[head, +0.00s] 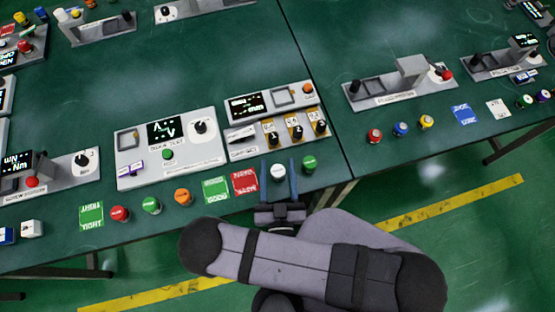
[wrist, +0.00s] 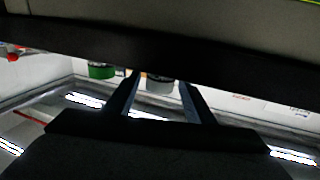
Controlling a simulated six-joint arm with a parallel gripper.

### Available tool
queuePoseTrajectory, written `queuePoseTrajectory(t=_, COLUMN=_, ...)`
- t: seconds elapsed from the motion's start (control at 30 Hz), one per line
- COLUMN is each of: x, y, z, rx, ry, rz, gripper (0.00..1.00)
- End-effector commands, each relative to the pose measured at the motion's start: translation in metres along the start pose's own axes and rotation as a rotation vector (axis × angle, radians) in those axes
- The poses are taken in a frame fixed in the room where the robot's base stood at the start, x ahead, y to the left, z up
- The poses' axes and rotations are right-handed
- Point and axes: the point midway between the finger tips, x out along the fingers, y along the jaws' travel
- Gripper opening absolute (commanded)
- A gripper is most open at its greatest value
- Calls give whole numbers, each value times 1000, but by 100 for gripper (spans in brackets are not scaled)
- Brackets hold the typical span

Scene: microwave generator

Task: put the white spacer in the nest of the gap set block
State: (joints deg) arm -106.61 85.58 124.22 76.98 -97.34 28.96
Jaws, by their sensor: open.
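The white spacer (head: 278,173), a short round piece with a white top, stands at the front edge of the green table in the head view. My gripper (head: 279,163) is open, with one finger on each side of the spacer. The wrist view shows the spacer (wrist: 160,85) between the two finger tips, with the lower part of it dark. I cannot tell whether the fingers touch it. I cannot read which station is the gap set block; a grey station (head: 400,82) with a raised block stands to the right, and a panel (head: 272,105) with a square recess stands behind my gripper.
A green-topped piece (head: 309,163) stands close to the right of my gripper. Red (head: 245,181) and green (head: 215,188) cards lie to its left. A panel with a screen (head: 167,148) stands behind these. The table's middle back is clear.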

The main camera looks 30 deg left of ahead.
Motion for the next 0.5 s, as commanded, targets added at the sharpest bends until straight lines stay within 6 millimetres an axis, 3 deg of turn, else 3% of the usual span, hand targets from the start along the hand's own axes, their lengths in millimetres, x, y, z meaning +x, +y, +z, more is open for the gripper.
queuePoseTrajectory(t=0.5, x=-12, y=1, z=0, rx=0, ry=0, rz=0, gripper=53)
